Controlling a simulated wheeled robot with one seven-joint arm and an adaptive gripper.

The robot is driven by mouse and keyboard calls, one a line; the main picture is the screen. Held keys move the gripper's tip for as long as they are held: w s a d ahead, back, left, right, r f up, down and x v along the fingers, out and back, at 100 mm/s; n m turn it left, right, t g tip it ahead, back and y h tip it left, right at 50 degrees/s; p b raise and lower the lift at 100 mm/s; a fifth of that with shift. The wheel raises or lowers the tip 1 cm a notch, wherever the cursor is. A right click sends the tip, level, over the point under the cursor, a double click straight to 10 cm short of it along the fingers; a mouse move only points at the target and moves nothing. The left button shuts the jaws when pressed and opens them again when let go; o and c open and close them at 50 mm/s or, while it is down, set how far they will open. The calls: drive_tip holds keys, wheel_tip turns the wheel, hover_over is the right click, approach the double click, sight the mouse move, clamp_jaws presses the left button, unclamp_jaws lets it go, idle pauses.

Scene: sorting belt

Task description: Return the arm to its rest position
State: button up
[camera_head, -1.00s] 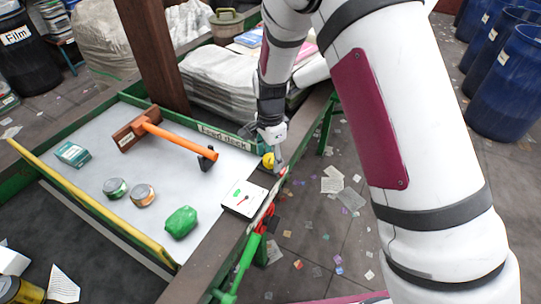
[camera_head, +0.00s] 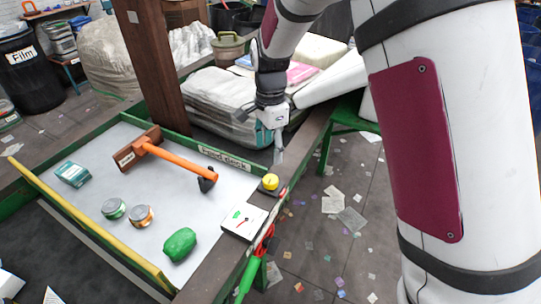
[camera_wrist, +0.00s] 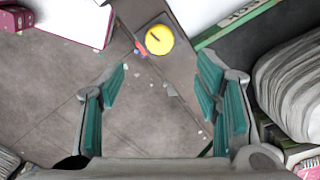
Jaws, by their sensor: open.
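My gripper (camera_head: 261,132) hangs above the right-hand edge of the feed deck, over a yellow round button (camera_head: 270,182) on a dark base. In the wrist view my gripper (camera_wrist: 160,88) shows its teal-padded fingers spread wide with nothing between them. The yellow button (camera_wrist: 159,39) appears beyond the fingertips there, apart from them. My arm rises from the gripper and bends across the right of the head view.
The feed deck (camera_head: 85,212) holds an orange-handled hammer (camera_head: 175,158), a teal box (camera_head: 73,174), two cans and a green lump (camera_head: 179,244). A white dial panel (camera_head: 245,221) sits on its edge. Wrapped bales (camera_head: 215,98) stand behind the gripper. Littered floor lies right.

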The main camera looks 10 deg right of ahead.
drive_tip(key=shift+r, duration=0.15)
idle(0.3)
drive_tip(key=s+d+r+n+t+y, duration=0.1)
drive_tip(key=s+d+r+n, duration=0.25)
drive_tip(key=s+r, duration=0.35)
drive_tip(key=s+d+r+n+t, duration=0.25)
drive_tip(key=s+d+r, duration=0.2)
drive_tip(key=r, duration=0.35)
drive_tip(key=s+d+r+n+t, duration=0.1)
drive_tip(key=s+d+n, duration=0.1)
drive_tip(key=s+n, duration=0.2)
drive_tip(key=s+d+r+n+t+h+b, duration=0.1)
drive_tip(key=s+d+r+n, duration=0.1)
drive_tip(key=s, duration=0.7)
drive_tip(key=shift+s+d+n, duration=0.4)
drive_tip(key=shift+d+n, duration=0.35)
drive_tip(key=shift+n, duration=0.15)
